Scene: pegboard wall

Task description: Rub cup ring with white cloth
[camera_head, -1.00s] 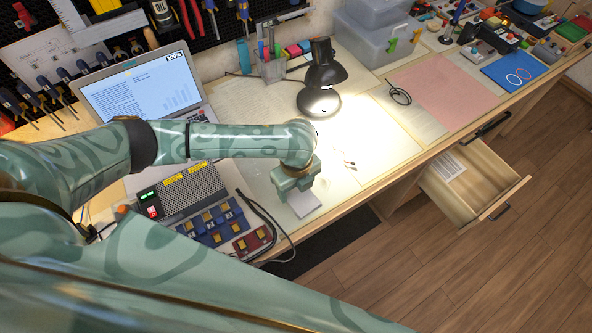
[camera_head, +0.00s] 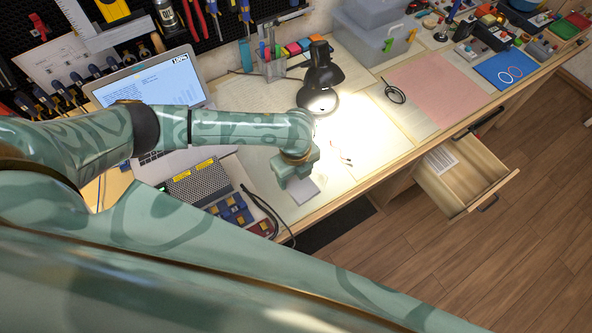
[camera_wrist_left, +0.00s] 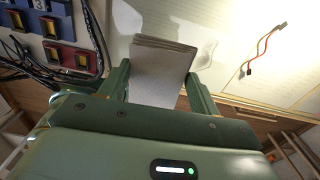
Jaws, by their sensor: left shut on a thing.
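The white cloth (camera_head: 304,193) is a folded, flat pale pad. My left gripper (camera_head: 298,181) is shut on it, pointing down at the workbench near its front edge. In the left wrist view the cloth (camera_wrist_left: 160,62) sits between the two fingers of the gripper (camera_wrist_left: 158,86), its layered far edge showing. Whether the cloth touches the bench top is hard to tell. I cannot make out a cup ring; the cloth and gripper hide the bench beneath them. My right gripper is not in view.
A black desk lamp (camera_head: 320,78) lights the bench behind the gripper. A small red-and-black wire (camera_wrist_left: 262,50) lies to the right. A power supply (camera_head: 196,184), blue blocks (camera_head: 232,208) and black cables stand left. An open drawer (camera_head: 462,178) juts out at right.

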